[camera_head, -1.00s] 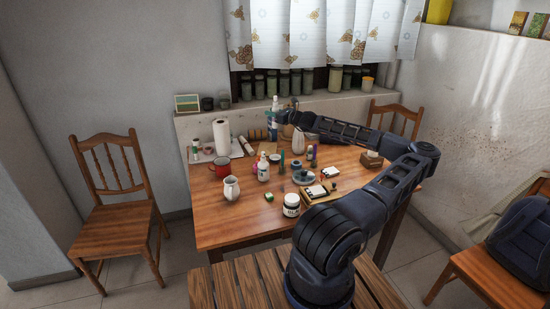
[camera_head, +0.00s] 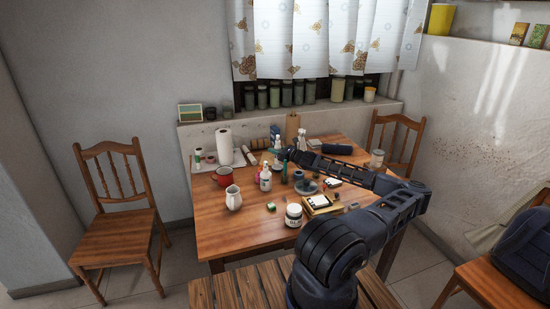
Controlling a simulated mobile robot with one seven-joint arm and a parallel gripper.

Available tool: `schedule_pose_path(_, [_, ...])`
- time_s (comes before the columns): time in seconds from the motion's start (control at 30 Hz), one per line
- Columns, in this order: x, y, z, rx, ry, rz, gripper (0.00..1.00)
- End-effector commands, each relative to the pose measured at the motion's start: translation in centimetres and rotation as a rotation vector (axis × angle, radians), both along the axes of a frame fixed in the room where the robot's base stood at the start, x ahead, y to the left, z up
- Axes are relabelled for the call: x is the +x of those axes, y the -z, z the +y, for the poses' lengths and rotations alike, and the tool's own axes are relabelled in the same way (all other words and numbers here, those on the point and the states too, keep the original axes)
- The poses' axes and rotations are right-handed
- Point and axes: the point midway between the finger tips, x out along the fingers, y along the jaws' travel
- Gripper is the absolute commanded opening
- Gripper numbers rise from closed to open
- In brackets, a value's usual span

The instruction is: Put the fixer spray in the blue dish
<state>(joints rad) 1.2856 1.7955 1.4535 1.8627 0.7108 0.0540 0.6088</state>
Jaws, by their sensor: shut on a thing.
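My gripper (camera_head: 284,153) is over the back middle of the wooden table, small in the head view and partly hidden by its own wrist. It is shut on a small bottle with a white top, which appears to be the fixer spray (camera_head: 277,146). The bottle looks upright; whether its base touches the table is hard to tell. The blue dish (camera_head: 310,189), a shallow grey-blue round, is nearer the camera and to the right. A small dark blue item (camera_head: 299,175) stands at its rim or in it.
A white bottle (camera_head: 265,180), red mug (camera_head: 224,176), white jug (camera_head: 233,198) and lidded jar (camera_head: 293,215) stand at the middle and front. A paper roll (camera_head: 225,144) is back left. A wooden tray (camera_head: 316,204) is right of the jar. The front left tabletop is clear.

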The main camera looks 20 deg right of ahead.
Motion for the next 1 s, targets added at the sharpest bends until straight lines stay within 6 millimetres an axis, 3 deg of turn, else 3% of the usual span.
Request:
schedule_pose_path(0.33, [0.0, 3.9, 0.0, 0.000, 0.000, 0.000, 0.08])
schedule_pose_path(0.73, [0.0, 4.4, 0.0, 0.000, 0.000, 0.000, 0.08])
schedule_pose_path(0.77, [0.0, 4.4, 0.0, 0.000, 0.000, 0.000, 0.39])
schedule_pose_path(0.8, [0.0, 4.4, 0.0, 0.000, 0.000, 0.000, 0.47])
schedule_pose_path(0.87, [0.0, 4.4, 0.0, 0.000, 0.000, 0.000, 0.55])
schedule_pose_path(1.0, [0.0, 4.4, 0.0, 0.000, 0.000, 0.000, 0.55])
